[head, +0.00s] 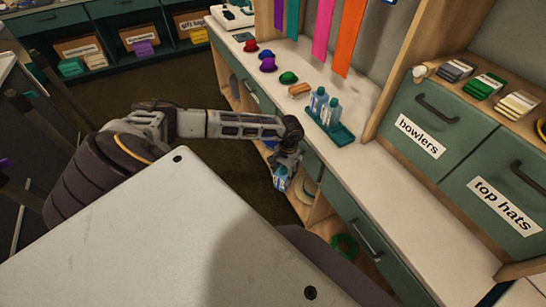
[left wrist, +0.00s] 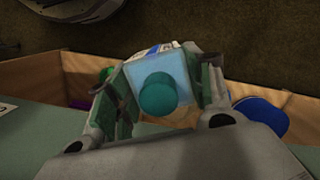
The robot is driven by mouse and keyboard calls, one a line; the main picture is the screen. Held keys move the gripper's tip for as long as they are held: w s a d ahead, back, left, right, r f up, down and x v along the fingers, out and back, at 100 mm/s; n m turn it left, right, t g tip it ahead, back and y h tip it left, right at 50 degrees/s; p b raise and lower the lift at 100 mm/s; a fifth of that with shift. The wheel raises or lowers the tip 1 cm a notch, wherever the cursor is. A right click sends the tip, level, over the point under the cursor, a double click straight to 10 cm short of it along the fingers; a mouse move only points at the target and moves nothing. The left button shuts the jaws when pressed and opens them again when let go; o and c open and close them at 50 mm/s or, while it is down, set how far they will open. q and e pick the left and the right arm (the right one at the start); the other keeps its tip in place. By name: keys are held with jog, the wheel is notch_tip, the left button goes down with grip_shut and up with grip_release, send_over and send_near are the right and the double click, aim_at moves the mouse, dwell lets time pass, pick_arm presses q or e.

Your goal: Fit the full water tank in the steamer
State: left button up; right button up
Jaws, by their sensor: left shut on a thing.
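My left gripper (head: 288,165) is shut on a light-blue tank (head: 281,181) and holds it in front of the counter, beside the open shelf. The left wrist view shows the tank (left wrist: 147,72) between the two fingers of my left gripper (left wrist: 160,85), with its round teal cap (left wrist: 158,94) facing the camera. Two similar blue containers with teal caps, one (head: 318,100) beside the other (head: 331,113), stand upright on a teal tray (head: 341,135) on the counter. I cannot make out the steamer for certain. My right gripper is not in view.
Drawers labelled bowlers (head: 425,120) and top hats (head: 500,190) stand at right. The counter's nearer stretch is clear.

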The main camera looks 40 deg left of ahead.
pick_arm(q)
jog(key=d+f+m, duration=0.1)
jog(key=d, duration=1.3)
jog(key=shift+w+f+p, duration=0.3)
jog(key=shift+w+p, duration=0.1)
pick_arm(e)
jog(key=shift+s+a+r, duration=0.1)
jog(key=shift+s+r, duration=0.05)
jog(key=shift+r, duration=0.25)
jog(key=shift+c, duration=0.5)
pick_arm(q)
jog(key=shift+s+a, duration=0.3)
jog(key=shift+a, duration=0.35)
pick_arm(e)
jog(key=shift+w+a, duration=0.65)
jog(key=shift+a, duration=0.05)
